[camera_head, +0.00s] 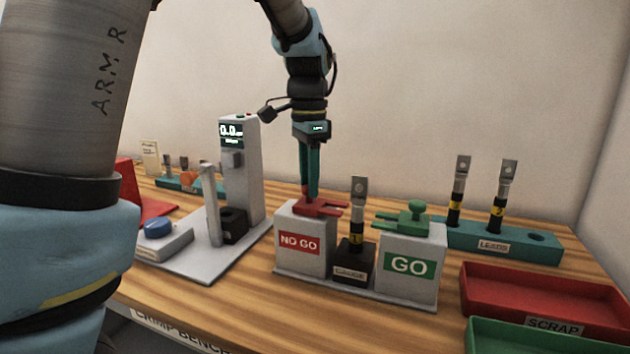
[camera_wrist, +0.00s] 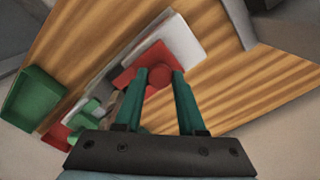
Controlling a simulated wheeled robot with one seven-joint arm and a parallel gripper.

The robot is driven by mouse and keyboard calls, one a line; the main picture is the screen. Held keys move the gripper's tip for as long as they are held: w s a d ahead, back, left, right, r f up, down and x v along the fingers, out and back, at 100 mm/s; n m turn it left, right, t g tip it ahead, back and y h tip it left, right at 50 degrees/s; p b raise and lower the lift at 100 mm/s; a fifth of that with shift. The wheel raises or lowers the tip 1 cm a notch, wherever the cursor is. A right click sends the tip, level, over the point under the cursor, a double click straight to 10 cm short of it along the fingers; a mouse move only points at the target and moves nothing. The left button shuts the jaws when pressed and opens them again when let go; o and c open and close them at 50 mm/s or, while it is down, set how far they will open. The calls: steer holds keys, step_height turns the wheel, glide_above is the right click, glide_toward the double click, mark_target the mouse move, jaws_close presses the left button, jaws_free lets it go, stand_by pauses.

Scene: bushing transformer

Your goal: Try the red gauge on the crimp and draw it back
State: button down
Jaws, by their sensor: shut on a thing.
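The red gauge (camera_head: 320,207) is a flat forked piece with a knob, at the top of the white NO GO block (camera_head: 300,255). My gripper (camera_head: 309,193) points down and is shut on the red gauge's knob. The wrist view also shows the red gauge (camera_wrist: 158,72) between the fingertips (camera_wrist: 160,76). Its prongs point right, toward the crimp lead (camera_head: 358,205), which stands upright in the black GAUGE holder (camera_head: 354,262). The prongs look apart from the lead. Whether the gauge still touches its block is unclear.
The green gauge (camera_head: 408,217) rests on the white GO block (camera_head: 408,265) at right. Behind it, a teal LEADS rack (camera_head: 525,248) holds two upright leads. A red SCRAP tray (camera_head: 545,305) and a green tray (camera_head: 515,342) lie front right. A grey press (camera_head: 240,165) stands left.

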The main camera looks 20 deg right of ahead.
steer(key=shift+w+a, duration=0.35)
steer(key=shift+w, duration=0.05)
steer(key=c, duration=0.5)
jaws_free()
step_height(320, 180, up, 11)
steer(key=b, duration=0.1)
steer(key=shift+f, duration=0.1)
